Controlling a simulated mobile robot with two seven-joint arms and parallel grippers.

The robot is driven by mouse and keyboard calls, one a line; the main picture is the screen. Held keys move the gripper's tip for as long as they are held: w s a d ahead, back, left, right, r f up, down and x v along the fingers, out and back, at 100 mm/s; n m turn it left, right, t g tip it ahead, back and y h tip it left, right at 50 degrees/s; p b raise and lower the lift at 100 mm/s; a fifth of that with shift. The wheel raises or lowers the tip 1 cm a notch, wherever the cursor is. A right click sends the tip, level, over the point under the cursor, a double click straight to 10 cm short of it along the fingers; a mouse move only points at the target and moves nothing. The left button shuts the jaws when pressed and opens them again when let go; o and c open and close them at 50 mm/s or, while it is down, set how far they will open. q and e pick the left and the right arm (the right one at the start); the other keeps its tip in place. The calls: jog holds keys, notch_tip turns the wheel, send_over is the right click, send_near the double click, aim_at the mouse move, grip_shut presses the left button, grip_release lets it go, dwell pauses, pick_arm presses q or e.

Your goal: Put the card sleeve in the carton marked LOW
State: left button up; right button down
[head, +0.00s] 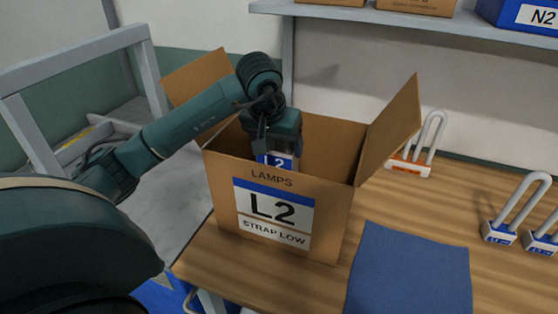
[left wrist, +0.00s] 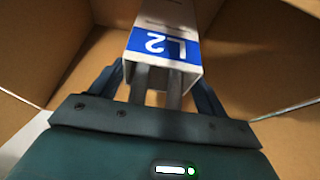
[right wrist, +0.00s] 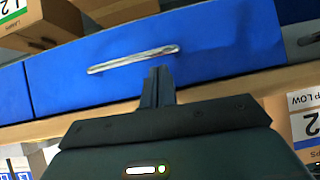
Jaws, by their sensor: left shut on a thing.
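The brown carton (head: 225,215), labelled LAMPS, L2, STRAP LOW, stands on the bench with its visible flaps spread open. My left gripper (head: 278,150) reaches down into its mouth. It is shut on the card sleeve (head: 280,160), white with a blue band reading L2. In the left wrist view the sleeve (left wrist: 165,45) lies ahead between the fingers (left wrist: 165,90), with carton walls around it. Two grey tube legs show at its near end. Whether the sleeve touches the carton floor is hidden. My right gripper (right wrist: 158,85) is shut and looks empty, before a blue drawer.
A blue mat (head: 410,270) lies right of the carton. An orange-labelled U-shaped lamp (head: 408,166) stands behind, and blue-labelled lamps (head: 500,233) stand at the right. A shelf (head: 400,17) with boxes runs above. The drawer (right wrist: 220,70) has a silver handle.

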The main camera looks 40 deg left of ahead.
aim_at(277, 159)
pick_arm(q)
notch_tip(277, 159, down, 4)
dwell(0.4)
jog(key=shift+f, duration=0.2)
jog(key=o, duration=1.2)
jog(key=shift+r, duration=0.1)
